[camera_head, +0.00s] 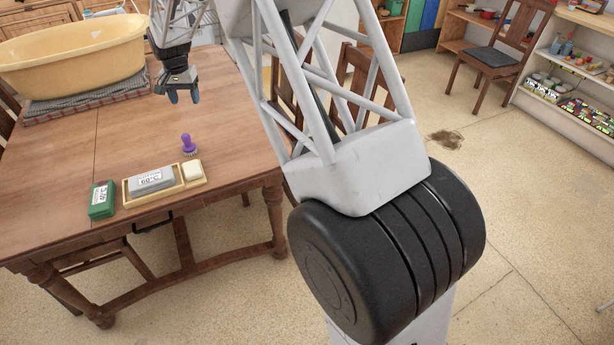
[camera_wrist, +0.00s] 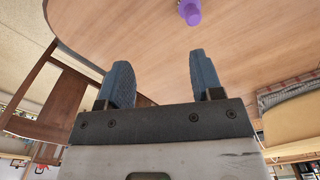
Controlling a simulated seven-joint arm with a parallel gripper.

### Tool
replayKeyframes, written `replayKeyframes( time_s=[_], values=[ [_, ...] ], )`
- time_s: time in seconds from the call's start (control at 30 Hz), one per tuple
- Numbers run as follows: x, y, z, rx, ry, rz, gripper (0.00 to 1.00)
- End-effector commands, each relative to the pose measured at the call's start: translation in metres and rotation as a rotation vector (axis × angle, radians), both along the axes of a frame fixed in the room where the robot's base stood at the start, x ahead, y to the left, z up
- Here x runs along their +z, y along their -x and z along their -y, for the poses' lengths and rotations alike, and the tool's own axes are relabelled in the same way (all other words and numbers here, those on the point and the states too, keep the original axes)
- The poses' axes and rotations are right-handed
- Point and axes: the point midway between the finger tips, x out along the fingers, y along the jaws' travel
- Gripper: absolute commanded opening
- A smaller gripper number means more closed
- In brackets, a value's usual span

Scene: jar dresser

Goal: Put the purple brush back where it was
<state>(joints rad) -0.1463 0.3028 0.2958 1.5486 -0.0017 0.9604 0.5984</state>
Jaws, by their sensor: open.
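The purple brush (camera_head: 188,143) stands upright on the wooden table, handle up and bristles down, just behind the right end of a light wooden tray (camera_head: 150,200). It also shows at the top of the wrist view (camera_wrist: 190,11), partly cut off. The tray holds a grey labelled block (camera_head: 152,180) and a cream block (camera_head: 193,172). My gripper (camera_head: 183,97) is above the table, behind the brush and apart from it. Its two blue-grey fingers (camera_wrist: 158,82) are spread, with nothing between them.
A green labelled box (camera_head: 102,199) lies left of the tray. A large yellow basin (camera_head: 75,55) rests on folded grey cloth (camera_head: 85,98) at the back left. The table top (camera_head: 225,120) around the brush is clear.

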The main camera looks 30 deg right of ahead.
Motion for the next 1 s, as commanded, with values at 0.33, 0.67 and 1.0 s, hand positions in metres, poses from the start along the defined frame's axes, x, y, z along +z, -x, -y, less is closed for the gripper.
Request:
replayKeyframes(
  time_s=[0.33,0.67,1.0],
  values=[
    [0.071,0.087,0.034,0.070,0.001,0.035,0.60],
    [0.118,0.176,0.062,0.137,0.007,0.067,0.60],
    [0.149,0.274,0.087,0.206,0.016,0.101,0.60]
  ],
)
